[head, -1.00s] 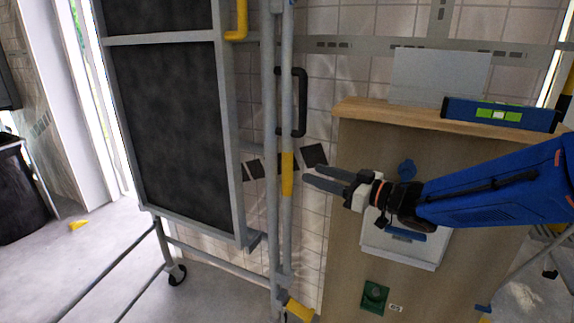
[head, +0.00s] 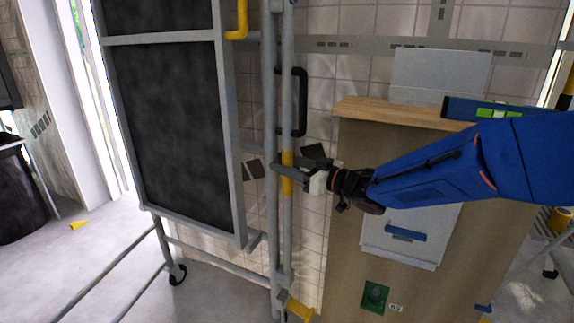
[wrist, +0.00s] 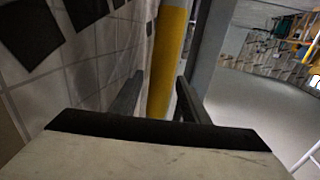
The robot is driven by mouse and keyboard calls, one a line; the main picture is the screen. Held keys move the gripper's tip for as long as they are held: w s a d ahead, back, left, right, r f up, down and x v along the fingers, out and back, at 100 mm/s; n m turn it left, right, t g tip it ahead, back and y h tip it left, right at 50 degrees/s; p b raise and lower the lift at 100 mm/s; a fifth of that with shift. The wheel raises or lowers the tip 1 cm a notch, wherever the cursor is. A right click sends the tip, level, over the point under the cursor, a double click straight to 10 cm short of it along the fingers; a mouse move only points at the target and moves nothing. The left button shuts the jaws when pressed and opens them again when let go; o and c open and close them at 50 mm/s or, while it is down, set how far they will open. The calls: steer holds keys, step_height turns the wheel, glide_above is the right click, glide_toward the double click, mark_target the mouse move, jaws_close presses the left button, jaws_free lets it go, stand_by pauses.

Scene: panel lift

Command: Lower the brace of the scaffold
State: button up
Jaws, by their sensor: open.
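The scaffold (head: 269,220) stands upright in front of a tiled wall. Its brace (head: 288,230) appears to be the thin grey upright tube with a yellow band (head: 287,184), beside the thicker post. My gripper (head: 282,172) is open at the height of the yellow band, its fingers reaching across the tube from the right. In the wrist view the yellow band (wrist: 168,58) stands between the two open fingers (wrist: 160,78), with the grey post just to its right. I cannot tell whether either finger touches the tube.
A wooden cabinet (head: 350,220) with a blue level (head: 490,109) on top stands right, beneath my arm. A dark panel (head: 170,120) in a grey frame stands left. A black handle (head: 301,102) is above my gripper. A yellow piece (head: 300,310) sits at the tube's foot.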

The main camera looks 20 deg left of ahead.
steer(key=shift+r, duration=0.1)
jaws_close()
steer(key=shift+s, duration=0.1)
